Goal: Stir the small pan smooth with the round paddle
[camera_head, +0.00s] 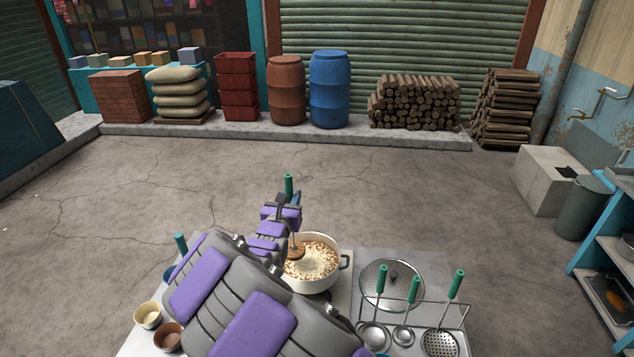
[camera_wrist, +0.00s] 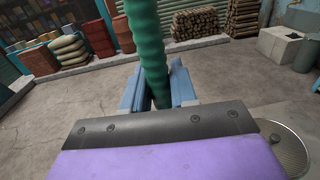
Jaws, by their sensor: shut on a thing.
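The pan (camera_head: 322,288) is a cream-white pot with a side handle, on the worktop in the head view. It holds a pale mixture (camera_head: 318,265) with many brown flecks. The round paddle (camera_head: 296,251) is a brown disc on a thin shaft, inside the pan at its left side, at or in the mixture. My gripper (camera_head: 287,202) is above the pan, shut on the paddle's green handle, whose top (camera_head: 288,183) sticks up. In the wrist view the green handle (camera_wrist: 148,45) stands between the blue-grey fingers (camera_wrist: 157,90). My arm hides part of the worktop and pan's left side.
Right of the pan lie a round mesh lid (camera_head: 391,284) and a rack (camera_head: 430,302) with several green-handled ladles and skimmers. Two small bowls (camera_head: 148,315) (camera_head: 168,337) stand at the left front. Open concrete floor (camera_head: 400,190) lies beyond the worktop.

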